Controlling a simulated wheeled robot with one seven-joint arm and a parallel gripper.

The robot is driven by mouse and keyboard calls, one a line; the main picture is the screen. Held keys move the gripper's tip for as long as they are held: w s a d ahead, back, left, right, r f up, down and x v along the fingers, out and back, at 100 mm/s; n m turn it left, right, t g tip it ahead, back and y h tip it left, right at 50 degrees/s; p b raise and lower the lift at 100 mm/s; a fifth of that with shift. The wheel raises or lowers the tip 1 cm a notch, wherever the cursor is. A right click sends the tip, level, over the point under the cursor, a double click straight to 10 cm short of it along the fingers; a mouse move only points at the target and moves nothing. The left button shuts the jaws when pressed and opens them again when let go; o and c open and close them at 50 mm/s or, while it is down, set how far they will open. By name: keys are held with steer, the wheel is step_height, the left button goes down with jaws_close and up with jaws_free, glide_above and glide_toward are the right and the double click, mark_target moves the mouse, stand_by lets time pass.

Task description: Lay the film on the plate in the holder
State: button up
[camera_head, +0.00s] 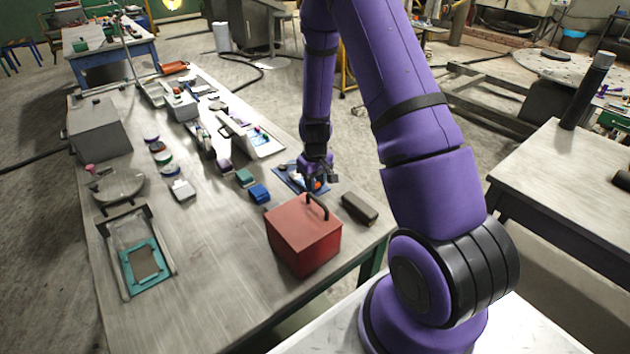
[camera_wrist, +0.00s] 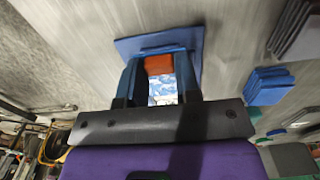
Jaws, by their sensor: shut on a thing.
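My gripper (camera_head: 317,180) is at the far right part of the bench, low over a dark blue mat (camera_head: 287,180). In the wrist view, its two blue fingers (camera_wrist: 158,66) close on an orange piece. A blue-and-white patterned piece, seemingly the film (camera_wrist: 163,90), shows between the fingers; whether it joins the orange piece is unclear. The blue mat also shows behind the fingertips (camera_wrist: 195,42). The holder (camera_head: 122,280), a pale metal frame, lies at the bench's near left. A teal-edged plate (camera_head: 133,277) with a brown-grey middle lies in it.
A red box (camera_head: 304,240) with a dark handle stands just in front of my gripper. A dark block (camera_head: 360,209) lies to its right. The bench's front middle is clear.

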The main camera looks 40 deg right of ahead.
stand_by(0.4)
steer(key=o, duration=1.5)
steer(key=shift+c, duration=0.2)
steer(key=shift+r, duration=3.45)
